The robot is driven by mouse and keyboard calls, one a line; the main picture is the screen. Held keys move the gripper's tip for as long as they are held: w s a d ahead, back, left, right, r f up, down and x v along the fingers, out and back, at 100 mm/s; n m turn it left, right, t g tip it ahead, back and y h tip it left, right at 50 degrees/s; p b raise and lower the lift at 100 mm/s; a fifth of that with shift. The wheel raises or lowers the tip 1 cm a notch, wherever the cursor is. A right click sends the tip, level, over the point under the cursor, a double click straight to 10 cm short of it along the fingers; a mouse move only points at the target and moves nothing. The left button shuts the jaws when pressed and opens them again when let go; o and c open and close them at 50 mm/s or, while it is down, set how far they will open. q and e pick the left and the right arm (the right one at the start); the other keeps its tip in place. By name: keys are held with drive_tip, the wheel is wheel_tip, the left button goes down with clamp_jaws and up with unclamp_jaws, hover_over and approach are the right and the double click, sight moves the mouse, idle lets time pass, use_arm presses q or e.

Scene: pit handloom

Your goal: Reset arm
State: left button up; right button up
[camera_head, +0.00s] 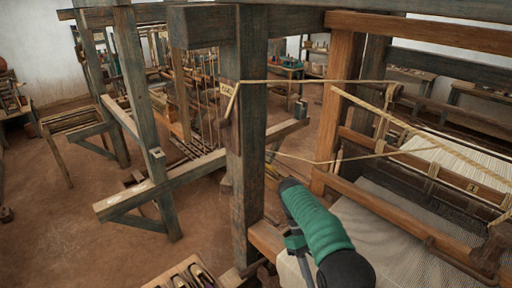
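One of my arms, with a green sleeve and black joints, rises from the bottom edge right of the middle. It lies beside the loom's front wooden post (250,150) and over the corner of the loom bench. I cannot tell from this view which arm it is. No gripper fingertips show, and nothing held by a gripper shows. My other arm is out of view.
Cords (300,81) stretch from the post. A wooden tray with shuttles (185,277) is at the bottom. Earthen floor (70,215) is clear at left.

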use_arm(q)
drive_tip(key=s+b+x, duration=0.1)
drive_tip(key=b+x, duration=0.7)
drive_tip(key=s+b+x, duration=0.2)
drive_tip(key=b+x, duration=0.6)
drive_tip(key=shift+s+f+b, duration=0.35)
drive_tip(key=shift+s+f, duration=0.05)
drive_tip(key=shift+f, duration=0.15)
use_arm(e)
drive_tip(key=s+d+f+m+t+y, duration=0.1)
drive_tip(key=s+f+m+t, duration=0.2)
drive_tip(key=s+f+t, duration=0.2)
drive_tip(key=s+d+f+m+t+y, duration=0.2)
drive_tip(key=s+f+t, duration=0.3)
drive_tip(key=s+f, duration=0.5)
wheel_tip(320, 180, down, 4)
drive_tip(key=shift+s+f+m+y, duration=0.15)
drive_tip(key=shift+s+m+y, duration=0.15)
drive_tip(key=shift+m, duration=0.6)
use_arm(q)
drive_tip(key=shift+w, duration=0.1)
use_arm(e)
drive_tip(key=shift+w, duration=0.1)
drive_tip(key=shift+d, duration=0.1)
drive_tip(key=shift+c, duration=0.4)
